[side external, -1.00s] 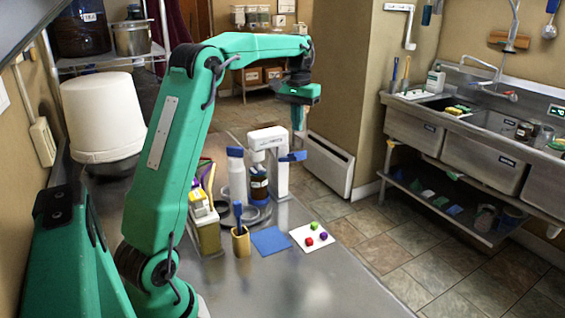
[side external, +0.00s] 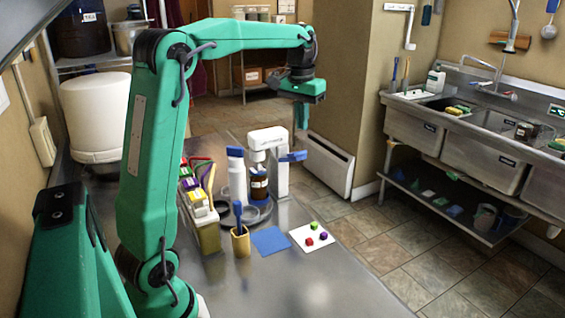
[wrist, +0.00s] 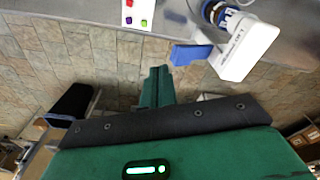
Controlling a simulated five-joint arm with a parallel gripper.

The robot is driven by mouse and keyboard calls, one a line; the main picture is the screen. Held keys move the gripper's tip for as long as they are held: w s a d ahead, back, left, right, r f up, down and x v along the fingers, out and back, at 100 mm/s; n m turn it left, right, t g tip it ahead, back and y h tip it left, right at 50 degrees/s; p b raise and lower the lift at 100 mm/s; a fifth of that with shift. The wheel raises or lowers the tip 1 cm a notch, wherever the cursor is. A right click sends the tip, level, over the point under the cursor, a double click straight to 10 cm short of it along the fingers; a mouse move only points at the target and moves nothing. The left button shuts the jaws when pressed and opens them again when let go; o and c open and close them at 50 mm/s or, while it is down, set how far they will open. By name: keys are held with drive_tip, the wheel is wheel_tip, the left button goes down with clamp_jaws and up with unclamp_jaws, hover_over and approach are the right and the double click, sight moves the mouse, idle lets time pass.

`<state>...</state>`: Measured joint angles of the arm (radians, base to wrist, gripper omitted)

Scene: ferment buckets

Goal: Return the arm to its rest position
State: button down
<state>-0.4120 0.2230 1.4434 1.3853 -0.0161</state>
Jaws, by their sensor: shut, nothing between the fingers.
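My gripper (side external: 301,116) is green and hangs at the end of my raised arm, fingers pointing down. In the side view it appears above and to the right of the white capping device (side external: 268,150). In the wrist view the gripper (wrist: 156,75) shows its green fingers together with nothing between them. The white device with its blue lever also shows in the wrist view (wrist: 245,50), to the right of the fingers and apart from them.
A steel bench (side external: 320,285) holds a white card (side external: 313,247) with several coloured cubes, a blue cloth (side external: 271,241), a yellow cup (side external: 240,244), a box of coloured items (side external: 204,225) and a white bucket (side external: 95,110). The bench's front right is clear.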

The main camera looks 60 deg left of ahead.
drive_tip(key=s+d+m+t, duration=0.2)
drive_tip(key=s+d+m, duration=0.1)
drive_tip(key=s+d, duration=0.8)
drive_tip(key=s+d+f+m+t, duration=0.2)
drive_tip(key=s+d+f, duration=0.4)
drive_tip(key=s, duration=0.3)
drive_tip(key=shift+d+t, duration=0.3)
drive_tip(key=shift+d, duration=0.45)
drive_tip(key=c, duration=2.1)
unclamp_jaws()
drive_tip(key=shift+f, duration=0.1)
